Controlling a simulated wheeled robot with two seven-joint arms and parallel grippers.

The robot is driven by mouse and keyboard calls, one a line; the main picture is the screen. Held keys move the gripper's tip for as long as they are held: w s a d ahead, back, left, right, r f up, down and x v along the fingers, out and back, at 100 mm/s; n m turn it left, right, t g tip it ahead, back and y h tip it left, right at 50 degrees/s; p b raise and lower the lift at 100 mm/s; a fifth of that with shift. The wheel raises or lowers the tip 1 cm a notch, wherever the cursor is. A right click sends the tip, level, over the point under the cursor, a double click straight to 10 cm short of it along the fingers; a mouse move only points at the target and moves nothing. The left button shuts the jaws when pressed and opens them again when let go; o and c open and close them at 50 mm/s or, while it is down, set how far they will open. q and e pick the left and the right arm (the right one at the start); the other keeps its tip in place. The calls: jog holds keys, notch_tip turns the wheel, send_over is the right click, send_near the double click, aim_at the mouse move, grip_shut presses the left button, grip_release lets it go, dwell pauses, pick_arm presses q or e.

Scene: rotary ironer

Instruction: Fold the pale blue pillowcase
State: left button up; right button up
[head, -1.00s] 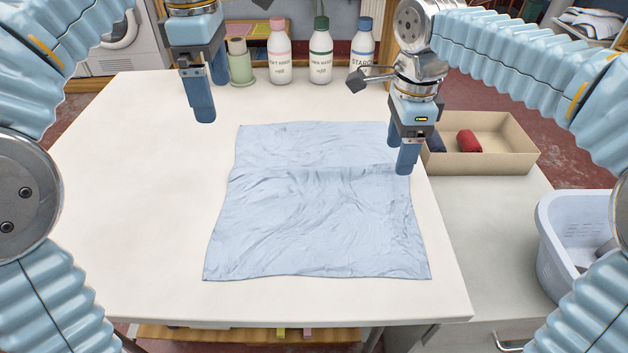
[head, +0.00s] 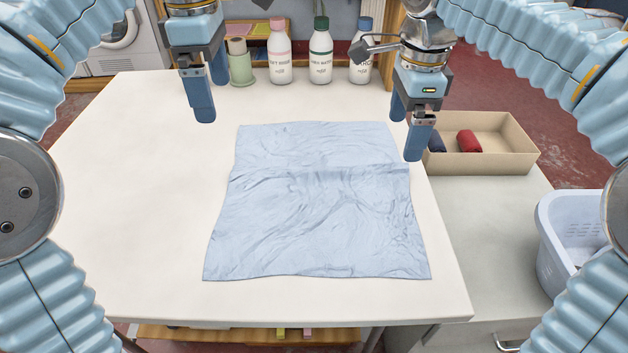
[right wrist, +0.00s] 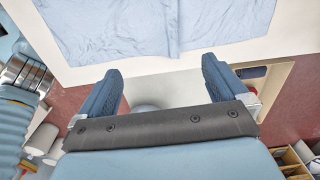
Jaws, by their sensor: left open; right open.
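The pale blue pillowcase (head: 315,215) lies spread on the white table, wrinkled, with a crosswise edge or crease about a third of the way down from its far side. It also shows at the top of the right wrist view (right wrist: 150,25). My left gripper (head: 210,100) is open and empty above the table, beyond the cloth's far left corner. My right gripper (head: 408,135) is open and empty, raised near the cloth's far right edge. In the right wrist view its two fingers (right wrist: 160,85) stand wide apart with nothing between them, clear of the cloth.
Several bottles, among them a green-labelled one (head: 320,55), stand along the table's far edge. A cardboard box (head: 500,155) with a red and a dark rolled item is at the right. A pale laundry basket (head: 560,245) stands at the lower right. The table's left side (head: 130,190) is clear.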

jog(key=shift+r, duration=0.5)
